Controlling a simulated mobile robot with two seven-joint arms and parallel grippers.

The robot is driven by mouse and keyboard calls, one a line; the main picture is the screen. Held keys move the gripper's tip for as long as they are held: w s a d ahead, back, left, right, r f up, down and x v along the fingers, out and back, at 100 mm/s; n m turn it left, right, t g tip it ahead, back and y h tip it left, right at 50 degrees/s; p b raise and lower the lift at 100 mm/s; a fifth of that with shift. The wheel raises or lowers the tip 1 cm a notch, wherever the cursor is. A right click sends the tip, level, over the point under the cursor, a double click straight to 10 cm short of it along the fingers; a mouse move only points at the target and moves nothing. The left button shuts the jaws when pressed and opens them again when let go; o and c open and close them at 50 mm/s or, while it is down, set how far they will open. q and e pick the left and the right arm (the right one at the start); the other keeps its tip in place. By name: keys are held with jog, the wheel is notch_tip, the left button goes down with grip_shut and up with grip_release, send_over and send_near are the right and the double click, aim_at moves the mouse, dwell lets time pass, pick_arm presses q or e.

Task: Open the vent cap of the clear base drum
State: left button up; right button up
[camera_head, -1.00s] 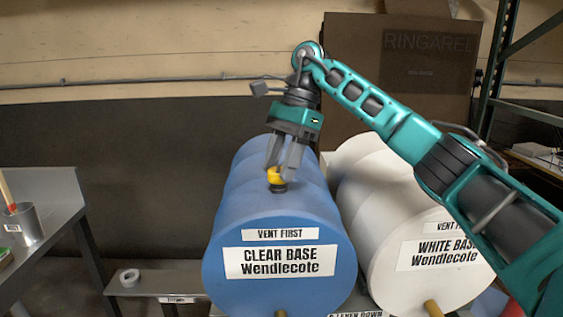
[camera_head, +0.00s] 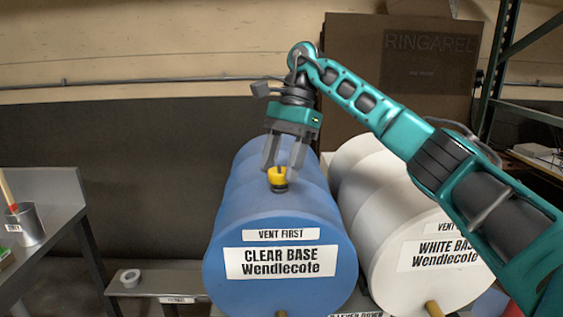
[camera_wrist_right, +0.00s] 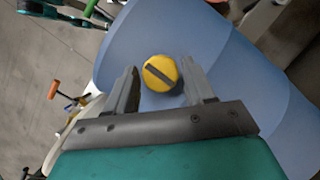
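The blue clear base drum (camera_head: 285,215) lies on its side in the middle of the head view, with its label facing me. Its yellow vent cap (camera_head: 277,176) sits on a dark neck on top of the drum. In the right wrist view the yellow cap (camera_wrist_right: 160,73) is round, with a dark slot or bar across it. My right gripper (camera_head: 283,168) points down over the cap. Its fingers (camera_wrist_right: 162,85) are open on either side of the cap, with visible gaps.
The white base drum (camera_head: 390,220) lies close to the right of the blue drum, partly behind my right arm. A metal table with a grey cup (camera_head: 27,226) is at the left. A white ring (camera_head: 130,277) lies on a low bench. A large cardboard box (camera_head: 350,90) stands behind.

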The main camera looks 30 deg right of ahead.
jog(key=shift+o, duration=1.1)
jog(key=v, duration=0.7)
jog(key=shift+r, duration=0.2)
jog(key=shift+d, duration=0.1)
